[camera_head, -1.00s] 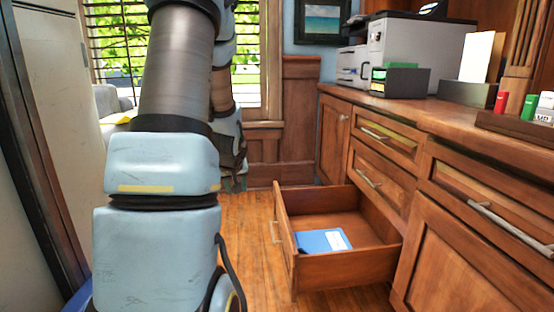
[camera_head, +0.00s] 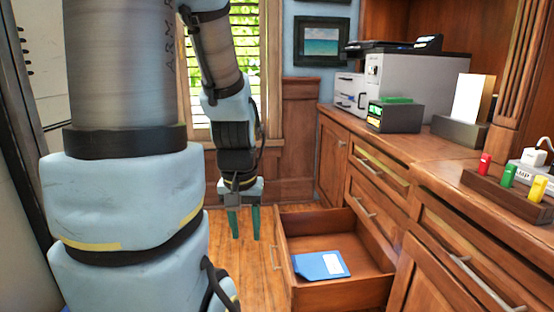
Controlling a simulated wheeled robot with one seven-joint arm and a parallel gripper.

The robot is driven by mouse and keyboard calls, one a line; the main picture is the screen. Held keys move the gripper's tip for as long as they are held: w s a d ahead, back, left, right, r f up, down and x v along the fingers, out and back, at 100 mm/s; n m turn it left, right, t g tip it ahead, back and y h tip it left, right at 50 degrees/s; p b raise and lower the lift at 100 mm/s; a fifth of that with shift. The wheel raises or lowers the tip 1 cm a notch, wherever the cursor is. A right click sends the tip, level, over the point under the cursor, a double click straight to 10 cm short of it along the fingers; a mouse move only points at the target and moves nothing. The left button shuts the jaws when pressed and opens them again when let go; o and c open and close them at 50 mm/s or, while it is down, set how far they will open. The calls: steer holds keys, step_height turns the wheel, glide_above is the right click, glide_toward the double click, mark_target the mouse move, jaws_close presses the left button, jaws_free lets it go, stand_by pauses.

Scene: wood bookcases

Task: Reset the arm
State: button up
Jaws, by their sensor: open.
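My gripper (camera_head: 243,224) hangs pointing down beyond the left of the open drawer. Its two green fingers are apart and nothing shows between them. My arm rises from the left foreground and bends over in front of the window. The pulled-out wooden drawer (camera_head: 342,294) holds a blue folder (camera_head: 312,268) with a white label, lying flat inside. The gripper is apart from the drawer and the folder in the picture.
A wooden cabinet run with a countertop (camera_head: 425,151) fills the right side. A grey printer (camera_head: 425,80), a black organizer (camera_head: 395,117) and a tray with colored markers (camera_head: 505,195) stand on it. Wooden floor (camera_head: 235,270) is bare left of the drawer.

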step_height(320, 180, up, 26)
steer(key=p, duration=2.3)
steer(key=shift+f, duration=0.15)
steer(key=shift+c, duration=0.2)
